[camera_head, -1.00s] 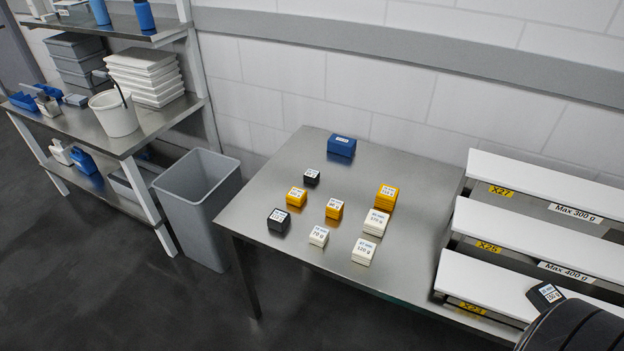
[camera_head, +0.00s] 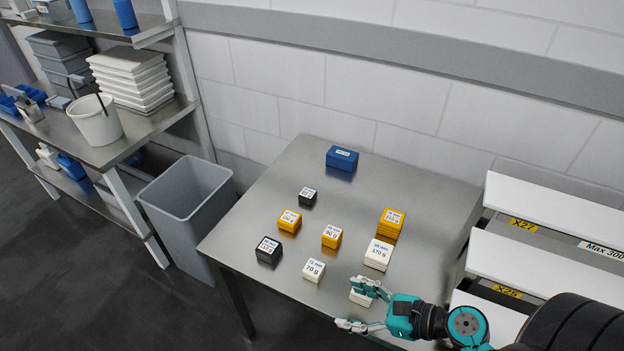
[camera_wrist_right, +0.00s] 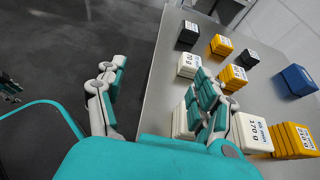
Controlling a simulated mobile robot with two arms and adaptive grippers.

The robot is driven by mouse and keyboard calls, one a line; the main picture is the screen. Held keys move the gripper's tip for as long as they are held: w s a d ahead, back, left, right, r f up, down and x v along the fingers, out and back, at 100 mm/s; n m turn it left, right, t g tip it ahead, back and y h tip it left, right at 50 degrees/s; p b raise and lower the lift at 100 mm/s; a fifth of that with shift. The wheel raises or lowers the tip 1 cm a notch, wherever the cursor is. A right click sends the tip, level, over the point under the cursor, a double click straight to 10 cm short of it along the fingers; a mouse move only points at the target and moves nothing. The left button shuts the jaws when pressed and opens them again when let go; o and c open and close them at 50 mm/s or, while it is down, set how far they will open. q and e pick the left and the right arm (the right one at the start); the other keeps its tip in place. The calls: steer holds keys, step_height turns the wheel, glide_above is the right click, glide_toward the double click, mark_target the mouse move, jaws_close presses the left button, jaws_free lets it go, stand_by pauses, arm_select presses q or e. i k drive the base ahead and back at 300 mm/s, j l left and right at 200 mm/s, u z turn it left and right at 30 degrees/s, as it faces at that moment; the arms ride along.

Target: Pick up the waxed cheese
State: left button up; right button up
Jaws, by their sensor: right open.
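Small labelled blocks stand on the steel table (camera_head: 262,205); I cannot tell which is the waxed cheese. They are black (camera_head: 268,250) and (camera_head: 308,196), yellow (camera_head: 290,221), (camera_head: 332,236) and (camera_head: 391,222), and white (camera_head: 314,271) and (camera_head: 378,255). My right gripper (camera_head: 357,307) is open at the table's front edge. One finger covers much of another white block (camera_head: 359,298). In the right wrist view the gripper (camera_wrist_right: 160,85) has this white stack (camera_wrist_right: 181,121) beside its right finger. A small teal-and-dark part (camera_wrist_right: 10,86) at the left edge may be my left gripper.
A blue block (camera_head: 342,158) stands at the table's back. A tiered white rack (camera_head: 530,262) with weight labels is close on the right, partly behind my arm. A grey bin (camera_head: 187,210) and a shelf unit (camera_head: 110,140) stand left. The table's left part is clear.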

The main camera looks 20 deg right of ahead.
mark_target(307, 196)
steer(key=i+l, duration=0.85)
